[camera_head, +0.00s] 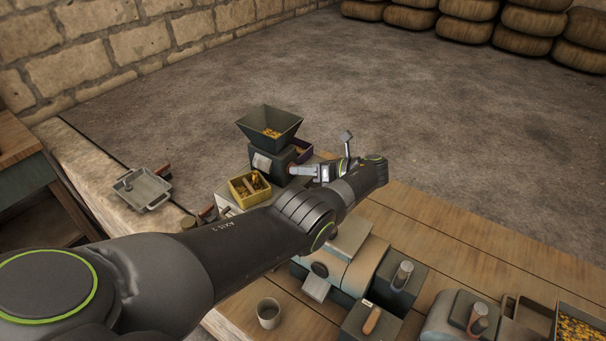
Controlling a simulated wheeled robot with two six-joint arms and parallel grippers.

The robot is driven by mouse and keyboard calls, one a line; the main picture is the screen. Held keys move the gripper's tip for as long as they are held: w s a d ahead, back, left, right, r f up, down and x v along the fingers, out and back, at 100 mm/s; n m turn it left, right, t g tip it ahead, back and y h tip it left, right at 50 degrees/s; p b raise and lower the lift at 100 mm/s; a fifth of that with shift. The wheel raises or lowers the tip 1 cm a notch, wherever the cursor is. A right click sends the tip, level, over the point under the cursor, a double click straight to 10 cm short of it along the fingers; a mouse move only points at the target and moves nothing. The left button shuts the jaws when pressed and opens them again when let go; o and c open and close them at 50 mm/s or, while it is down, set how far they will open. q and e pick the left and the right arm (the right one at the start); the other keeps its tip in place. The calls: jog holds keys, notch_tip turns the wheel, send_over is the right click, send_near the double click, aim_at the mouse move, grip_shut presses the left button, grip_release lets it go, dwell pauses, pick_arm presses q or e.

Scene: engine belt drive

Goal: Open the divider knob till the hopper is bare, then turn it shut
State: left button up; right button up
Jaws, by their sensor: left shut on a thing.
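The dark hopper (262,131) stands on its dark divider body (263,163), with a small heap of yellow grain (271,132) at its bottom. A yellow box (236,191) in front of the body holds grain. A purple box (305,149) sits behind the body at its right; its inside is mostly hidden. My left gripper (293,171) reaches in from the right side of the divider body and is shut at the knob there. The knob is mostly hidden by the fingers, and its turn angle cannot be told. My right gripper is not in view.
A grey tray (141,191) lies on the stone ledge at left. Grey machines with handles (401,279), a small cup (268,312) and a grain-filled tray (580,329) stand at the front. The wooden bench top (450,230) is clear at right.

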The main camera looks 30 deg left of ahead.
pick_arm(q)
jog(key=shift+w+f+m+g+b, duration=0.1)
jog(key=shift+m+g+b, duration=0.5)
jog(key=shift+m+b, duration=0.75)
jog(key=shift+y+b, duration=0.3)
jog(key=shift+b, duration=0.25)
jog(key=o, duration=1)
jog(key=b+v, duration=0.7)
jog(key=shift+d, duration=0.2)
